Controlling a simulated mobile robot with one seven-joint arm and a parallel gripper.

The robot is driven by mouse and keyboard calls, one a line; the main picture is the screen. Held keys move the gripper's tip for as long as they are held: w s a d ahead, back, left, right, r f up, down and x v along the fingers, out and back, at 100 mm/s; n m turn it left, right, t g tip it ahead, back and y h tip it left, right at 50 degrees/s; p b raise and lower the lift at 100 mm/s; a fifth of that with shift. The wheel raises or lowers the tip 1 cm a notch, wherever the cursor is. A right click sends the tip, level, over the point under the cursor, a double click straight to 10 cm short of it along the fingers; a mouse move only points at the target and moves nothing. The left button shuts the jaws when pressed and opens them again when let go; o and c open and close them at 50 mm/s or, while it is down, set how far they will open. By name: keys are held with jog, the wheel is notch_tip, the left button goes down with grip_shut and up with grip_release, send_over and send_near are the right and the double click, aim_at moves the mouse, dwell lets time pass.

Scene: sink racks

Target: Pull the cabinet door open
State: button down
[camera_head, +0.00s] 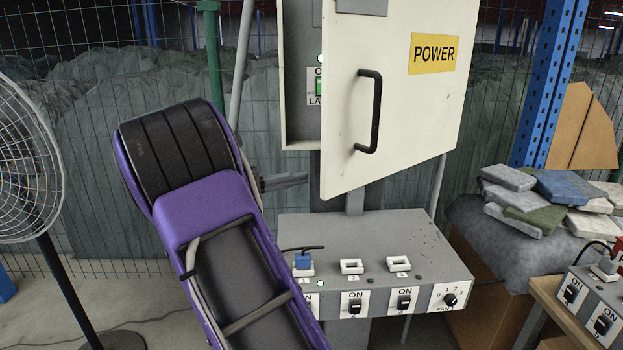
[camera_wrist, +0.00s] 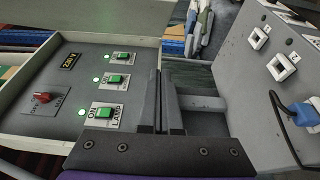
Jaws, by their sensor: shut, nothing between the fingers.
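The cabinet door (camera_head: 420,110) is pale, with a yellow POWER label (camera_head: 434,54) and a black bar handle (camera_head: 370,110) near its left edge. It stands partly open, swung outward, and the cabinet interior (camera_head: 301,75) shows at its left. My gripper (camera_head: 304,179) is shut and empty, left of the door's lower left edge and off the handle. In the wrist view my shut fingers (camera_wrist: 160,76) are beside the cabinet's lower edge. The interior panel (camera_wrist: 60,90) there shows green switches and a red knob. A pale panel (camera_wrist: 100,15), apparently the door's inner face, shows at the top.
A grey control box (camera_head: 370,235) with sockets and switches stands below the door, a blue plug (camera_head: 303,262) in it. A fan (camera_head: 25,165) stands at left. A blue post (camera_head: 548,85) and stacked bags (camera_head: 550,195) are at right.

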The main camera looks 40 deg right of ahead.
aim_at(344, 179)
jog(key=shift+s+d+p, duration=0.15)
jog(key=shift+s+d, duration=0.85)
jog(key=shift+d, duration=0.5)
jog(key=shift+s+d+p, duration=0.2)
jog(key=shift+s+d, duration=0.8)
jog(key=shift+d, duration=0.5)
jog(key=shift+s+d+p, duration=0.15)
jog(key=shift+s+d, duration=0.85)
jog(key=shift+d, duration=0.5)
